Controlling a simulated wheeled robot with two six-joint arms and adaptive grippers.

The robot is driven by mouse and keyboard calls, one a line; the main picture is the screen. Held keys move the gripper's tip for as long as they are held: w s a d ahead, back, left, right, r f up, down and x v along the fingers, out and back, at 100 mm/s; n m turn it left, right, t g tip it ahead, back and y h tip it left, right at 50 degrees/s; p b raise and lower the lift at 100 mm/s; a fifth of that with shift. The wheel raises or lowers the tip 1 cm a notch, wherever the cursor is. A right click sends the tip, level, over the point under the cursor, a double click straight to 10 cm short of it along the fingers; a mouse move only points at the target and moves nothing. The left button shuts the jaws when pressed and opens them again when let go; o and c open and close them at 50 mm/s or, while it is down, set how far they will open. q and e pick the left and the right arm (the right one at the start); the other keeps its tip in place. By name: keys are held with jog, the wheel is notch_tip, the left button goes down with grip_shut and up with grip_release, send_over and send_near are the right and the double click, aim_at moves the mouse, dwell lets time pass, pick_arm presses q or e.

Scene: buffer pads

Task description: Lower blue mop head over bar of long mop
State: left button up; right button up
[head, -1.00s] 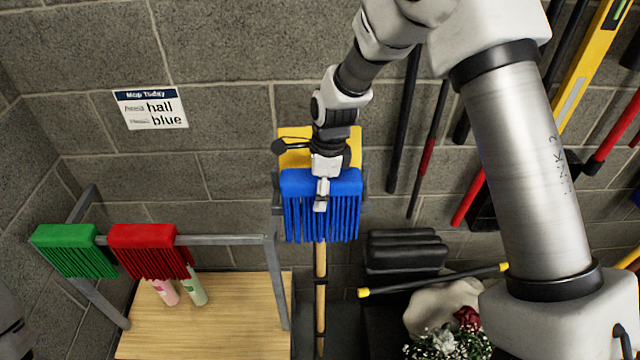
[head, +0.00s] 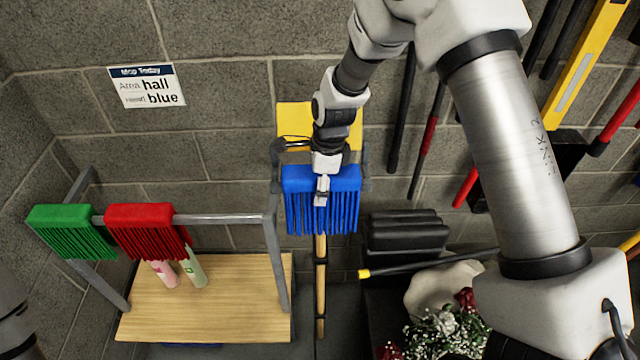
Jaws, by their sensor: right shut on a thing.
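The blue mop head (head: 338,212) hangs with its strands down in front of the wall. My right gripper (head: 322,197) is shut on the top of the blue mop head. The long mop's wooden handle (head: 320,290) runs down below the strands. Its bar is hidden behind the mop head and gripper, so I cannot tell whether the head sits around it. A yellow panel (head: 293,122) shows behind my right wrist. Part of my left arm shows at the lower left edge, but its gripper is out of view.
A green mop head (head: 75,235) and a red mop head (head: 148,228) hang on a grey rail (head: 225,219) over a wooden board (head: 235,300). Two bottles stand on the board. A sign (head: 146,87) reads "hall" and "blue". Black pads (head: 405,232) and flowers (head: 445,325) are at right.

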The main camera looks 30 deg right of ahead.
jog(key=shift+f, duration=0.35)
dwell(0.4)
jog(key=o, duration=1.5)
jog(key=shift+c, duration=0.2)
jog(key=r, duration=0.5)
jog(key=d+r, duration=0.1)
jog(key=r, duration=0.2)
jog(key=shift+s, duration=0.2)
jog(key=shift+f, duration=0.1)
